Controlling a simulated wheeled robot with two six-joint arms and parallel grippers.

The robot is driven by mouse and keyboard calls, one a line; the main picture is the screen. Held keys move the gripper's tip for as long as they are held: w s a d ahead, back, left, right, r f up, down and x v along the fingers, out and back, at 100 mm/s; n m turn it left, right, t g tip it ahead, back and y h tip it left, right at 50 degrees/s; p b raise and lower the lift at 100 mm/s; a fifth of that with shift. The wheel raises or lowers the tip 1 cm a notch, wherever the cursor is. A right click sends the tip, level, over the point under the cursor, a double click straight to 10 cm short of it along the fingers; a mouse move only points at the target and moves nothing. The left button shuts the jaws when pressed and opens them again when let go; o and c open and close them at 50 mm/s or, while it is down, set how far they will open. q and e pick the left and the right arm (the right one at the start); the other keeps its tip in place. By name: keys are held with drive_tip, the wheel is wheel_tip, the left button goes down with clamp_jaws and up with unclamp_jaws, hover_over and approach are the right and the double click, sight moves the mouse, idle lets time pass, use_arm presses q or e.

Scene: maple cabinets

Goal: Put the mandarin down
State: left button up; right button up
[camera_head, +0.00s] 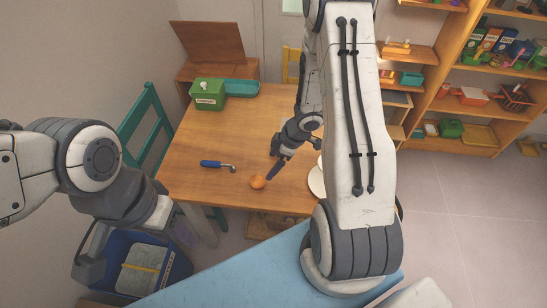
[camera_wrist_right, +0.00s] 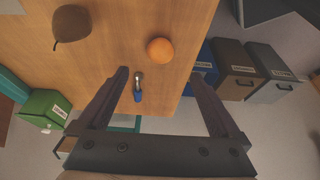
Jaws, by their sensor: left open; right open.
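The orange mandarin (camera_head: 257,182) rests on the wooden table (camera_head: 190,150) near its front edge. My right gripper (camera_head: 273,172) is just beside and above it in the head view. In the right wrist view the mandarin (camera_wrist_right: 160,50) lies beyond the fingertips of my open right gripper (camera_wrist_right: 163,78), with nothing between the fingers and a gap to the fruit. My left gripper (camera_head: 89,258) is open and empty at the lower left, over the blue bin. My right arm hides part of the table.
A blue-handled tool (camera_head: 214,164) lies left of the mandarin. A white plate (camera_head: 316,181) is partly hidden behind my right arm. A green box (camera_head: 208,96) and teal tray (camera_head: 243,87) stand at the back. A blue bin (camera_head: 176,272) and green chair (camera_head: 142,125) are left.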

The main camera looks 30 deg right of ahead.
drive_tip(key=w+a+r+m+t+h, duration=0.1)
drive_tip(key=w+a+r+t+h, duration=0.2)
drive_tip(key=r, duration=0.6)
drive_tip(key=s+a+r+m+g+h, duration=0.1)
drive_tip(key=s+a+r+m+h, duration=0.15)
drive_tip(key=a+r, duration=0.45)
drive_tip(key=s+a+r+g+y, duration=0.1)
drive_tip(key=s+a+r, duration=0.1)
drive_tip(key=s, duration=0.5)
drive_tip(key=s+a+r+g, duration=0.2)
drive_tip(key=s+a+r, duration=0.1)
drive_tip(key=s, duration=0.4)
drive_tip(key=s+a+r+g+y, duration=0.1)
drive_tip(key=s+a+r, duration=0.1)
drive_tip(key=s+a, duration=0.2)
drive_tip(key=s, duration=0.3)
drive_tip(key=shift+s+r+g+y, duration=0.2)
drive_tip(key=shift+r+g+y, duration=0.1)
drive_tip(key=shift+r+y, duration=0.05)
drive_tip(key=shift+m, duration=0.25)
